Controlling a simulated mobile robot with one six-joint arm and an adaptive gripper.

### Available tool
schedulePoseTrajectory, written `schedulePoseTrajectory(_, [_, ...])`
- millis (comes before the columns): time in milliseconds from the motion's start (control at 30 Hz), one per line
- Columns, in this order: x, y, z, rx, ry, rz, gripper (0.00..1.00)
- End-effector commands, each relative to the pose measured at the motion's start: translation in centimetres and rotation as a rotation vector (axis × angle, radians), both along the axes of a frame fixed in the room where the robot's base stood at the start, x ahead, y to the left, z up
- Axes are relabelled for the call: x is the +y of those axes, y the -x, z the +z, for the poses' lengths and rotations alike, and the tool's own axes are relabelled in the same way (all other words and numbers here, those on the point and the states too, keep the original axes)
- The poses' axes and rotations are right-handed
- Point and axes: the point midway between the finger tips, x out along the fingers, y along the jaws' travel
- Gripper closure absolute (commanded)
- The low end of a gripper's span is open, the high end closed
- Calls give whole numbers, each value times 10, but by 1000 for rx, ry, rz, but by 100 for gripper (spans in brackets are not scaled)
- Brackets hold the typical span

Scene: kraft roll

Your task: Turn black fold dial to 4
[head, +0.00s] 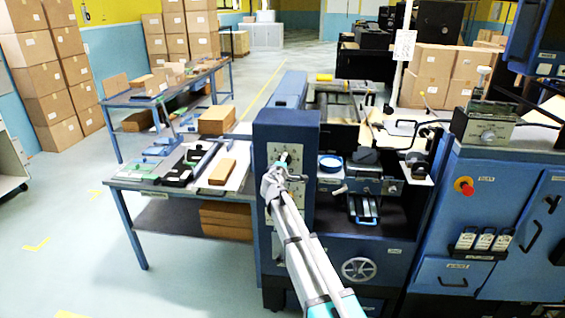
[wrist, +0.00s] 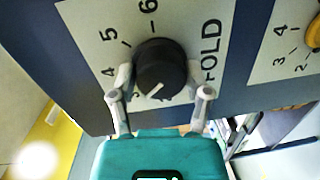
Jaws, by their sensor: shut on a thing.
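The black fold dial (wrist: 160,66) sits on a pale scale plate (wrist: 90,18) lettered FOLD, with 4, 5 and 6 readable around it. My gripper (wrist: 159,76) is shut on the dial, one finger on each side. In the head view my gripper (head: 272,184) is at the front panel of the blue machine (head: 285,130) and hides the dial there.
Another dial, yellow (wrist: 314,34), with its own numbered plate is at the right edge of the wrist view. A worktable (head: 125,183) stands left.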

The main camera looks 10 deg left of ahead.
Motion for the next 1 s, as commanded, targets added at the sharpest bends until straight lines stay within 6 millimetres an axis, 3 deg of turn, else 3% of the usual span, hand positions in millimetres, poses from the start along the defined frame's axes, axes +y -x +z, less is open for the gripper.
schedulePoseTrajectory(600, [-1,-1,0,-19,-542,0,85])
schedulePoseTrajectory(1000, [-1,-2,0,-23,-682,0,85])
